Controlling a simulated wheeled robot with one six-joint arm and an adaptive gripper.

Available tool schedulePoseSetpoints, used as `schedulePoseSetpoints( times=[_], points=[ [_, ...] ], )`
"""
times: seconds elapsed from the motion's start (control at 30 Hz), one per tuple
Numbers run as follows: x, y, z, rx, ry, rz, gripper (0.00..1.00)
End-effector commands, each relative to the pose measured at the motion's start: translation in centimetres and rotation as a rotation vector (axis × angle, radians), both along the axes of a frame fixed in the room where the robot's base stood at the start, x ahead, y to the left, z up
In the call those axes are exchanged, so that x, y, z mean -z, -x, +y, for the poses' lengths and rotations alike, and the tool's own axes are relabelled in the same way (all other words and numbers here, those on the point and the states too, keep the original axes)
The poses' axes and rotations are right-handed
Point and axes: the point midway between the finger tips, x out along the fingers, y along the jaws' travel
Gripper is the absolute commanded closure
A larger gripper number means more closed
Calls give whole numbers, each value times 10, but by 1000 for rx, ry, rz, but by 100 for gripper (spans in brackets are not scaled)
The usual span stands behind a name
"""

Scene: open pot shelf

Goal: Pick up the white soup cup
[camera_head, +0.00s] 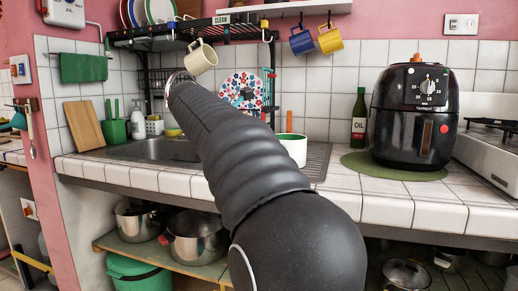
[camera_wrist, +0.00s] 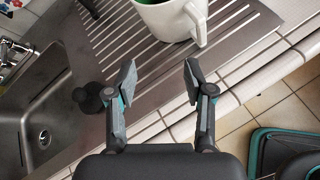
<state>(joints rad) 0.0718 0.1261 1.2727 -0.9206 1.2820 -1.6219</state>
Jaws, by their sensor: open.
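The white soup cup (camera_head: 292,152) stands on the ribbed metal drainboard right of the sink, partly hidden behind my arm in the head view. Its inside is green. In the wrist view the cup (camera_wrist: 165,21) is cut off at the top edge, with its handle toward the lower right. My gripper (camera_wrist: 159,78) is open and empty, with its two fingers spread apart below the cup in that picture. The fingers appear apart from the cup. In the head view my arm hides most of the gripper.
The sink (camera_head: 160,150) lies left of the drainboard (camera_wrist: 232,18). An oil bottle (camera_head: 359,117) and a black air fryer (camera_head: 413,115) stand to the right. Cream (camera_head: 201,57), blue (camera_head: 302,41) and yellow (camera_head: 330,39) mugs hang above. The tiled counter edge (camera_head: 345,205) is in front.

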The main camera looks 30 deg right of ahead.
Motion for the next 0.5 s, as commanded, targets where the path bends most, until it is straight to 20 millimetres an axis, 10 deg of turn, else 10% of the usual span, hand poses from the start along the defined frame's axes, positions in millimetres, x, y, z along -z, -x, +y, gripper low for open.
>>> schedulePoseSetpoints(
  times=[0.5],
  points=[
    [-26,-44,-55,-31,250,251,48]
  ],
)
